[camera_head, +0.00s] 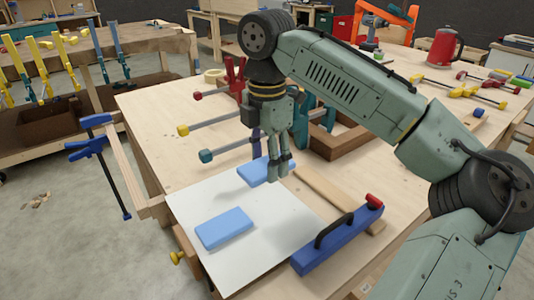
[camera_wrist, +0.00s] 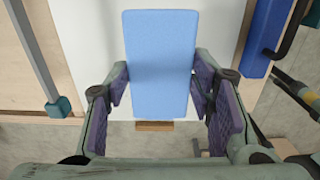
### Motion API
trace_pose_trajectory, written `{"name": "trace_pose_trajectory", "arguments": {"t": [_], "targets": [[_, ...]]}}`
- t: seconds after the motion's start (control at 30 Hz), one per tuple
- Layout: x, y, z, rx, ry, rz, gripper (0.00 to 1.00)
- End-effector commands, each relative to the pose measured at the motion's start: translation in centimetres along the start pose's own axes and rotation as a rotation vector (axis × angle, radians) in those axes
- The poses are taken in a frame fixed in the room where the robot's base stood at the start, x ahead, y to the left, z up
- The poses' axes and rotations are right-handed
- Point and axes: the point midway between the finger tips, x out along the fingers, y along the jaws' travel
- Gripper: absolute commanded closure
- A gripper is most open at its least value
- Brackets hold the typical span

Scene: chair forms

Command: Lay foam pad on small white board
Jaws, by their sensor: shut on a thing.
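A light blue foam pad (camera_wrist: 160,55) is held between the two fingers of my gripper (camera_head: 278,171). In the head view this pad (camera_head: 253,173) shows behind and left of the fingertips, over the far part of the small white board (camera_head: 184,204). The fingers flank its long sides in the wrist view, where the white board (camera_wrist: 88,35) lies beyond it. A second blue pad (camera_head: 223,228) lies flat on the near part of the board. It cannot be made out in the wrist view. The gap between the held pad and the board is hard to judge.
A blue tool with a black handle (camera_head: 337,240) lies right of the board, next to a wooden strip (camera_head: 322,192). Clamps with teal and yellow ends (camera_head: 206,156) lie left of my gripper. A brown wooden frame (camera_head: 340,142) stands behind. The table's near edge borders the board.

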Motion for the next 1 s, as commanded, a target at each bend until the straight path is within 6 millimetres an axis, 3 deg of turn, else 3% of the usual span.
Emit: {"name": "trace_pose_trajectory", "arguments": {"t": [0.53,1.0], "targets": [[6.2,0.0,0.0,0.002,-0.001,0.000,0.62],[9.7,0.0,0.0,-0.002,0.002,0.000,0.62]]}}
